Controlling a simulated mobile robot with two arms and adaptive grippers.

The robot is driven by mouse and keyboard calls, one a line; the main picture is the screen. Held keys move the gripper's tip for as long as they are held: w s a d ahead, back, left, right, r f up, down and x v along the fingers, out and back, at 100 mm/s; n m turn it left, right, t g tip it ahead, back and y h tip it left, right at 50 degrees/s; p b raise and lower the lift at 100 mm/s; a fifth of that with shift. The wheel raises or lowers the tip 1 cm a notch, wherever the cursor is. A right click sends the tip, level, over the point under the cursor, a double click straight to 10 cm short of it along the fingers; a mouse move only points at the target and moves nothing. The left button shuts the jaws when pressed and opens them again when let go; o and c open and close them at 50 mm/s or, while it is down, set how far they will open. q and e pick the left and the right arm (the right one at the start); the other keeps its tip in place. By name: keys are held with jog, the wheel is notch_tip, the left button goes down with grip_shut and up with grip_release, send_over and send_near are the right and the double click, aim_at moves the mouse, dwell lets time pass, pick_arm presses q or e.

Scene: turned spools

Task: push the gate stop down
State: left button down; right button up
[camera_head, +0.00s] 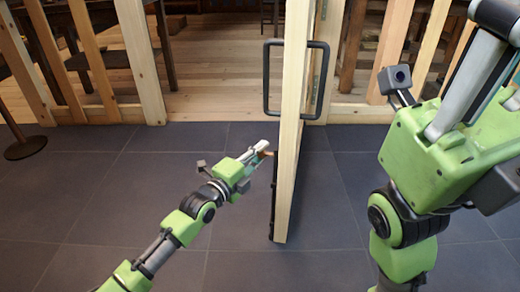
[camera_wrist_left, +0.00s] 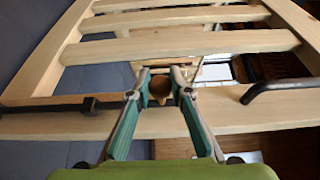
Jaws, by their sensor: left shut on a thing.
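The gate (camera_head: 288,135) stands open, seen nearly edge-on in the head view. The gate stop's dark rod (camera_head: 273,195) runs down the left face of its lower part. A brown rounded knob (camera_wrist_left: 160,88) shows between the fingers in the left wrist view. My left gripper (camera_head: 264,150) is at the gate's left face, near the top of the rod, and is shut on this knob. The fingers partly cover the knob, and its joint with the rod is hidden. The rod's lower end is close to the floor; I cannot tell whether it touches.
Black pull handles (camera_head: 324,80) stick out from the gate above my left gripper. A wooden slatted fence (camera_head: 143,60) runs along the back on both sides. My right arm fills the right side. Grey tiled floor (camera_head: 110,195) is clear on the left.

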pick_arm(q)
jog(key=shift+f, duration=0.8)
jog(key=c, duration=1.9)
grip_release()
jog(key=shift+r, duration=0.15)
jog(key=shift+s+a, duration=0.1)
jog(key=shift+s, duration=0.05)
jog(key=v, duration=1.1)
jog(key=shift+s+a, duration=0.25)
jog(key=shift+a, duration=0.05)
